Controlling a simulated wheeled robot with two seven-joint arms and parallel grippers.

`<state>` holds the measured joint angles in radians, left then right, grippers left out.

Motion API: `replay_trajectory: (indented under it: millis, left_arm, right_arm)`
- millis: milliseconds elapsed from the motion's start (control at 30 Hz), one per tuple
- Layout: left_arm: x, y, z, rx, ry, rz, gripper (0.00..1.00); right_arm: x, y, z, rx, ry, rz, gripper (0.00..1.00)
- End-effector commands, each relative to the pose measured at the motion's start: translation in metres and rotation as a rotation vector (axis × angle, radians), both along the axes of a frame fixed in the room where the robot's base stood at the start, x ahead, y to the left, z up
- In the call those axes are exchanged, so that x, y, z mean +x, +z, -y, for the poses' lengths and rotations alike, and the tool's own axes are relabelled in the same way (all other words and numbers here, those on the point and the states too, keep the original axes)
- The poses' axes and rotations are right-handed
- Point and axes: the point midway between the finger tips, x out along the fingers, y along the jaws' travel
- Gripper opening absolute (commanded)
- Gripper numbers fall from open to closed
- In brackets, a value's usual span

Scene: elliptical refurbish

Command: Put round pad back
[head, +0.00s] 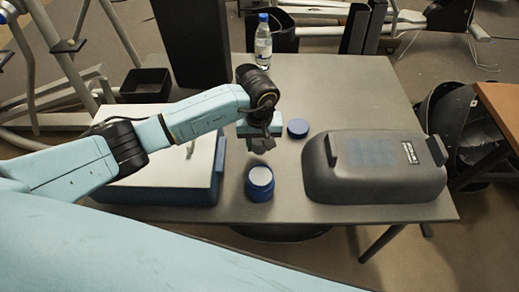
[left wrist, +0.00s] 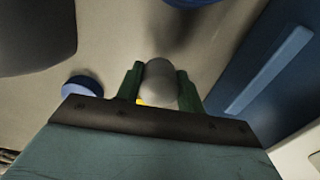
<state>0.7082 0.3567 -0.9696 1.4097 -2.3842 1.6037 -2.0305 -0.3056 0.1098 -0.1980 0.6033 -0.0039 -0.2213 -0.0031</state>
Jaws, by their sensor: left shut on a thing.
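My left gripper (head: 261,145) is above the table between the blue jar and the blue lid. In the left wrist view its green fingers (left wrist: 160,85) are shut on a grey round pad (left wrist: 161,80). The blue round jar (head: 259,184) stands upright near the table's front edge, its pale top facing up. The jar's edge shows at the top of the left wrist view (left wrist: 190,2). The pad is held apart from the jar. The blue round lid (head: 297,128) lies flat behind the gripper; it also shows in the left wrist view (left wrist: 82,87). My right gripper is not in view.
A dark grey case (head: 375,175) stands right of the jar. A blue box with a white lid (head: 150,187) stands left, under my arm. A water bottle (head: 263,42) stands at the back. The grey table (head: 340,90) is clear at the back right.

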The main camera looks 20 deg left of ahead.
Motion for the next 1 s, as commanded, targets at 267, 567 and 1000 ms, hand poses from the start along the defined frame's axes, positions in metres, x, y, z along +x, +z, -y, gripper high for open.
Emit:
replay_trajectory:
  millis: [267, 567, 1000]
  left_arm:
    - [-0.001, -0.035, 0.000, 0.000, 0.000, -0.002, 0.20]
    - [0.000, -0.036, 0.000, 0.001, -0.001, 0.000, 0.20]
    - [0.000, -0.038, 0.000, 0.001, -0.001, 0.000, 0.59]
  right_arm:
    - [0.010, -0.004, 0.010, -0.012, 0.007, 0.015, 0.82]
    - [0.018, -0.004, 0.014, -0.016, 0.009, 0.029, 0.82]
    - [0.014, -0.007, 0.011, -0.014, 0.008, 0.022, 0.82]
